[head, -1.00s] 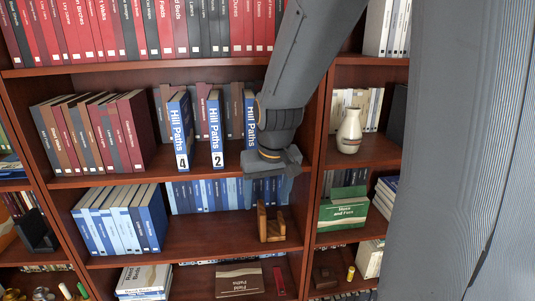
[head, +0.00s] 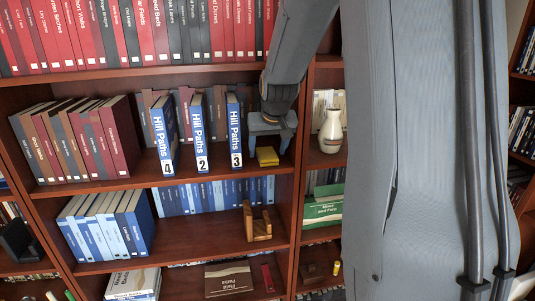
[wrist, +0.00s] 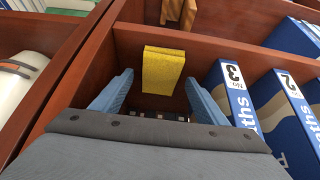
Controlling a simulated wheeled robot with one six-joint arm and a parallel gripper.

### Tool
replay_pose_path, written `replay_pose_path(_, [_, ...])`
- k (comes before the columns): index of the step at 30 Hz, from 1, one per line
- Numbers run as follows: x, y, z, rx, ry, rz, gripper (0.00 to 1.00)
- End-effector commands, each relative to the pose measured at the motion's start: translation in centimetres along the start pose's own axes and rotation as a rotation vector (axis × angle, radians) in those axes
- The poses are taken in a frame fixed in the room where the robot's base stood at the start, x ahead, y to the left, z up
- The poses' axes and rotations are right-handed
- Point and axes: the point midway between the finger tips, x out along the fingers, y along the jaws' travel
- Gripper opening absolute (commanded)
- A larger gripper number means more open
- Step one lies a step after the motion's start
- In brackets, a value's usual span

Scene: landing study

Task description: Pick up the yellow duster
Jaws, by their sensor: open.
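The yellow duster (head: 267,156) is a small block at the front of the middle shelf, right of the Hill Paths book numbered 3 (head: 234,130). My gripper (head: 270,147) reaches down to that shelf with its jaws open. In the wrist view, the duster (wrist: 163,70) lies between and a little beyond the two blue fingertips (wrist: 158,82). Gaps show on both sides of it, so neither finger touches it. Its lower end in that view is close to the gripper's palm side.
Hill Paths books 2 (head: 200,130) and 4 (head: 163,135) stand left of book 3. A shelf upright (head: 299,165) is close on the gripper's right, with a white vase (head: 331,132) beyond. A wooden stand (head: 257,223) sits one shelf below.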

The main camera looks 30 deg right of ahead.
Motion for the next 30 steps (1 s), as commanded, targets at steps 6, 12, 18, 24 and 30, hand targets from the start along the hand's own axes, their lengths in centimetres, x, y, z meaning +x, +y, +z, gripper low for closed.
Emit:
replay_pose_path(6, [1.5, 0.0, 0.0, 0.0, 0.0, 0.0, 0.67])
replay_pose_path(12, [1.6, 0.0, 0.0, -0.001, 0.001, 0.0, 0.67])
replay_pose_path(18, [1.6, 0.0, 0.0, -0.001, 0.001, 0.0, 0.4])
replay_pose_path(24, [1.6, 0.0, 0.0, -0.001, 0.001, 0.0, 0.2])
replay_pose_path(30, [1.5, 0.0, 0.0, -0.001, 0.001, 0.0, 0.2])
